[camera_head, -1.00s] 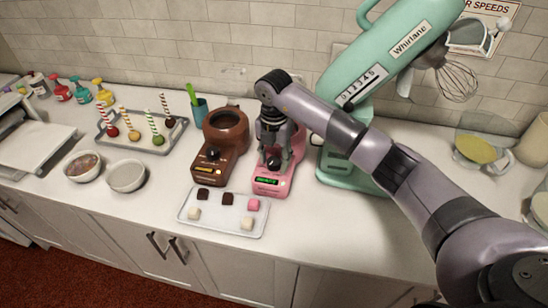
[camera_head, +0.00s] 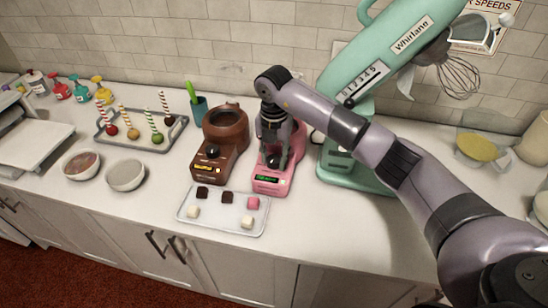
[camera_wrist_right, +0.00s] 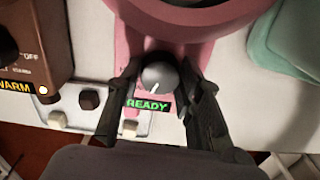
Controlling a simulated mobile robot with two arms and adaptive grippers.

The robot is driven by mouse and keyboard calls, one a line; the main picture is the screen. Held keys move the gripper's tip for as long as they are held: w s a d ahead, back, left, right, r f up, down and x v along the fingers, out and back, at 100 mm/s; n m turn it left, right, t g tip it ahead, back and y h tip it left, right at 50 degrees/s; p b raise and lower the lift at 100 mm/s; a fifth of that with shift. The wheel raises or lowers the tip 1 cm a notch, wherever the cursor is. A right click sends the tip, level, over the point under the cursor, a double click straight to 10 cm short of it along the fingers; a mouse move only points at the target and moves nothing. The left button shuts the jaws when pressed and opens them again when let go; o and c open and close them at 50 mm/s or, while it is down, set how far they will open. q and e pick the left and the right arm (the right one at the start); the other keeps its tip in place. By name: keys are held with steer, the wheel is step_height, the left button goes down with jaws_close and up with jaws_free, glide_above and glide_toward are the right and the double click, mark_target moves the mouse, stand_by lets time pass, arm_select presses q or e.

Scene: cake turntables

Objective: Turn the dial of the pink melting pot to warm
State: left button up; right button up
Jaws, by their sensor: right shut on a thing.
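The pink melting pot (camera_head: 268,185) stands on the counter, its bowl mostly hidden behind my right arm. In the right wrist view, its grey dial (camera_wrist_right: 160,76) sits between my fingertips, with a pale pointer mark on its face. The pot's display (camera_wrist_right: 147,105) reads READY in green. My right gripper (camera_head: 272,155) reaches down over the front of the pot; in the right wrist view its fingers are on both sides of the dial, shut on it. My left gripper is not in view.
A brown melting pot (camera_head: 222,139) stands close on the left, its display reading WARM. A mint stand mixer (camera_head: 355,170) stands close on the right. A tray (camera_head: 222,227) with several small cubes lies in front of the pots.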

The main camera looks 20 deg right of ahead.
steer(key=n+b, duration=0.3)
steer(key=n, duration=0.2)
steer(key=shift+f+b, duration=0.1)
steer(key=shift+b, duration=0.2)
steer(key=shift+n+b, duration=0.9)
steer(key=shift+n, duration=0.7)
steer(key=o, duration=1.2)
steer(key=shift+c, duration=0.2)
